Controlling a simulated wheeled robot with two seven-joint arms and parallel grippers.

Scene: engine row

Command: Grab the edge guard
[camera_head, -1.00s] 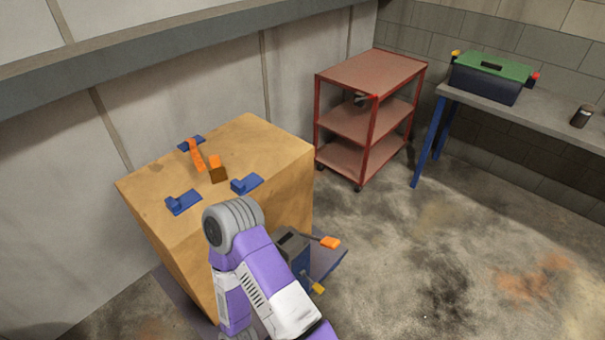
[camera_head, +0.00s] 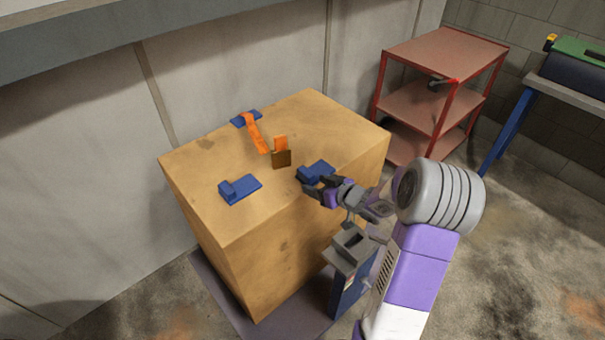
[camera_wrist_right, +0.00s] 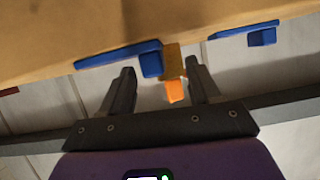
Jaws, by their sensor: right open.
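A brown block with an orange tab (camera_head: 281,156) stands on top of the wooden crate (camera_head: 290,240); it may be the edge guard, but I cannot tell for sure. A long orange strip (camera_head: 255,133) lies beside it. Blue L-shaped pieces lie at the left (camera_head: 240,189), back (camera_head: 246,118) and right (camera_head: 318,171) of the top. My right gripper (camera_head: 314,189) is open and empty beside the right blue piece. In the right wrist view, the brown block with its orange tab (camera_wrist_right: 174,88) shows beyond the open fingers, near a blue piece (camera_wrist_right: 118,54). My left gripper is out of view.
A grey-and-blue box-like object (camera_head: 350,265) stands before the crate, under my right arm. A red three-shelf cart (camera_head: 440,50) stands behind right. A workbench (camera_head: 570,91) with a green-lidded toolbox (camera_head: 575,68) is at far right. The floor between is open.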

